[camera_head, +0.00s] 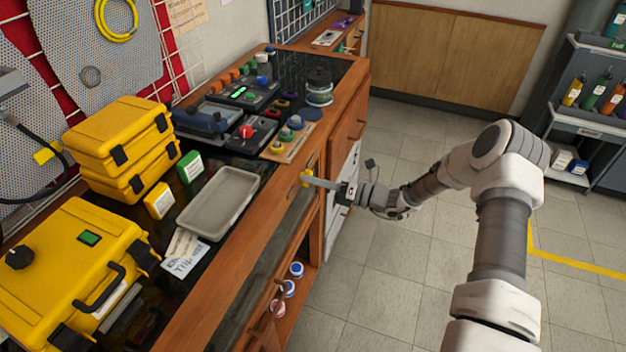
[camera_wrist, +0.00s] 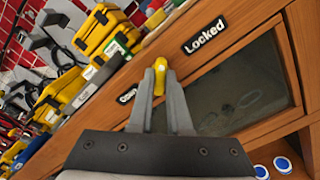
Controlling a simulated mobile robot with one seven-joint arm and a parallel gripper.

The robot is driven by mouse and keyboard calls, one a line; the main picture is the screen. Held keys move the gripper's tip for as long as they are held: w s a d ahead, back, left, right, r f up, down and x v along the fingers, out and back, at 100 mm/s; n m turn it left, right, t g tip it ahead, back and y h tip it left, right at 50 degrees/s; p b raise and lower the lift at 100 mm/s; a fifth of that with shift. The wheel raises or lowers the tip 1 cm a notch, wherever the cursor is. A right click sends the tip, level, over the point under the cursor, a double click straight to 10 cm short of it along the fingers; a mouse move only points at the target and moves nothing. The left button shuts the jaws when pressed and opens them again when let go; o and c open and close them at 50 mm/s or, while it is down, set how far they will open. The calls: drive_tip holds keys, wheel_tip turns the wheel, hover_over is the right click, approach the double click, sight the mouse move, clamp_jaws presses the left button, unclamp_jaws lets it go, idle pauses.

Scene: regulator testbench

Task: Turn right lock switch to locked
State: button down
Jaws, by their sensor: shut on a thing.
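The yellow lock switch (camera_head: 305,178) sits on the wooden front of the bench, above a glass-fronted door. My gripper (camera_head: 316,180) reaches it from the right. In the wrist view, the fingertips of my gripper (camera_wrist: 160,84) are closed on the yellow switch (camera_wrist: 160,68), which shows between them. A black "Locked" label (camera_wrist: 205,35) is to the right of the switch. A smaller label (camera_wrist: 127,96), which seems to read "Open", is to its lower left. The fingers hide part of the switch, so its exact turn is hard to tell.
The benchtop holds yellow cases (camera_head: 75,265), a grey tray (camera_head: 219,203) and control boxes with buttons and knobs (camera_head: 247,132). Blue-and-white round items (camera_head: 296,270) sit on a lower shelf. The tiled floor (camera_head: 410,290) right of the bench is open. A bottle shelf (camera_head: 590,125) stands far right.

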drive_tip(key=c, duration=0.9)
unclamp_jaws()
drive_tip(key=shift+o, duration=0.2)
drive_tip(key=shift+d, duration=0.1)
drive_tip(key=v, duration=1.7)
drive_tip(key=shift+p, duration=0.3)
drive_tip(key=shift+s+d, duration=0.1)
